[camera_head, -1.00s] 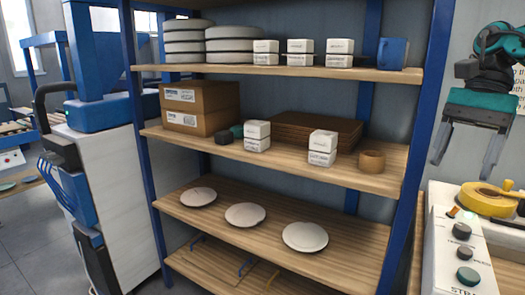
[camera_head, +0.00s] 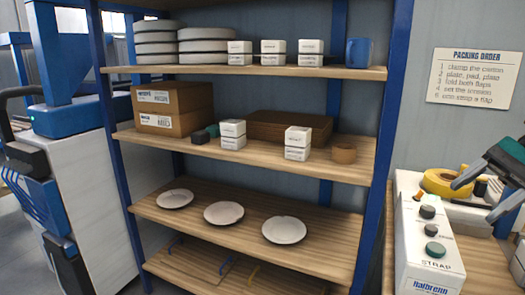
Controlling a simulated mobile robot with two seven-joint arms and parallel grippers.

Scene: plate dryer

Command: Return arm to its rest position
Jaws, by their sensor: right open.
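My right gripper (camera_head: 471,203) is at the right edge, its dark teal body partly cut off by the frame. Its two grey fingers are spread apart, pointing left and down, with nothing between them. It appears over or in front of the right end of the strapping machine (camera_head: 428,262); I cannot tell how close it is. My left gripper is not in view. Three white plates lie apart on the lower wooden shelf: the left one (camera_head: 175,198), the middle one (camera_head: 223,213) and the right one (camera_head: 284,230).
The blue-framed shelf rack (camera_head: 375,190) fills the middle, holding cartons (camera_head: 172,122), small white boxes and a blue mug (camera_head: 359,52). A yellow tape roll (camera_head: 447,183) sits at the strapping machine. A packing order sign (camera_head: 472,78) hangs on the wall. A grey-white cabinet (camera_head: 90,180) stands left.

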